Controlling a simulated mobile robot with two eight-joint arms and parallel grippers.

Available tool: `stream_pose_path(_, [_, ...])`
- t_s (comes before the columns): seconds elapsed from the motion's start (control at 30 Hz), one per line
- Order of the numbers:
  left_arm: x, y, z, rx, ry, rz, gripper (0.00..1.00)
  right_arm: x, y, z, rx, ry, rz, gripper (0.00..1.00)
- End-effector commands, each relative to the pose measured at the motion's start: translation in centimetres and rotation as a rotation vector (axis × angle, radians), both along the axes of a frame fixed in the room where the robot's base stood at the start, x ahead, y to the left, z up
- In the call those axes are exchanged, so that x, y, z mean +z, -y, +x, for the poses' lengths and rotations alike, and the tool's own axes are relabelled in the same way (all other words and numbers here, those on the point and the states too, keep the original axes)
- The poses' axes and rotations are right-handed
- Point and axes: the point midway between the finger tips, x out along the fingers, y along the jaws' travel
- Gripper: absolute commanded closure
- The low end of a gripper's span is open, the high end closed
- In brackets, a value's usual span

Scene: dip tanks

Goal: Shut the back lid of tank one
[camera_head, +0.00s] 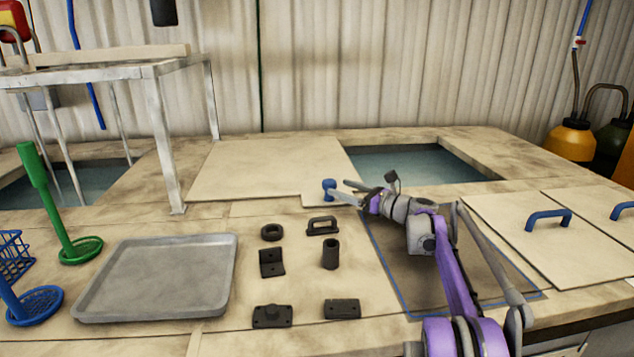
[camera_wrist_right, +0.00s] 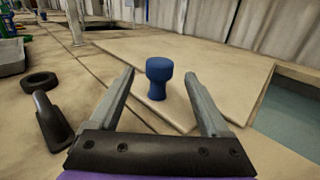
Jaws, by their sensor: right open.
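A flat beige lid (camera_head: 265,168) lies on the worktop to the left of an open tank with water (camera_head: 420,166). A blue knob (camera_head: 328,186) stands upright at the lid's front right corner; it also shows in the right wrist view (camera_wrist_right: 158,78). My right gripper (camera_head: 340,191) is open at the knob. In the right wrist view its fingers (camera_wrist_right: 160,86) stand on either side of the knob, with gaps visible on both sides. I cannot tell whether the knob is fully between the tips. My left gripper is not in view.
A grey tray (camera_head: 160,278) and several dark parts, including a ring (camera_head: 271,232), lie in front. Two lids with blue handles (camera_head: 548,218) lie at the right. A metal stand (camera_head: 165,130) rises at the left beside another open tank (camera_head: 75,182).

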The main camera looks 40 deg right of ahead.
Motion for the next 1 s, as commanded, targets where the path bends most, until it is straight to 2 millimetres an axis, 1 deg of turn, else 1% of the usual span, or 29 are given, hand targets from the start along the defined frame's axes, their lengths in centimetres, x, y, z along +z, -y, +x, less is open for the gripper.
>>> stream_pose_path(0.03, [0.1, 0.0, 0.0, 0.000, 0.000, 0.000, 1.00, 0.0, -0.4, 1.1, 0.004, 0.000, 0.001, 0.19])
stream_pose_path(0.2, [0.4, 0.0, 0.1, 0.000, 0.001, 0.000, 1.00, 0.0, -1.3, 4.3, 0.004, 0.000, 0.001, 0.19])
stream_pose_path(0.3, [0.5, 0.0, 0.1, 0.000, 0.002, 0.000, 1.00, 0.0, -1.8, 5.8, 0.004, 0.000, 0.000, 0.19])
stream_pose_path(0.4, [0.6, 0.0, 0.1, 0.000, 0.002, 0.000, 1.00, 0.1, -2.1, 6.9, 0.002, -0.001, -0.001, 0.19])
stream_pose_path(0.57, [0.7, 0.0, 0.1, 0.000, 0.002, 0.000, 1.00, 0.0, -2.3, 7.8, 0.002, -0.001, -0.001, 0.19])
stream_pose_path(0.83, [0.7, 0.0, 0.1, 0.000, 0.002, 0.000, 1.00, 0.0, -2.3, 7.9, 0.001, 0.000, -0.002, 0.19])
stream_pose_path(0.97, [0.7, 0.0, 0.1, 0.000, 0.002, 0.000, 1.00, 0.0, -2.3, 7.8, 0.001, -0.001, -0.001, 0.43])
stream_pose_path(1.0, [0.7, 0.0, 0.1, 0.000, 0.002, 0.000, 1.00, 0.0, -2.3, 7.8, 0.001, -0.001, -0.001, 0.50])
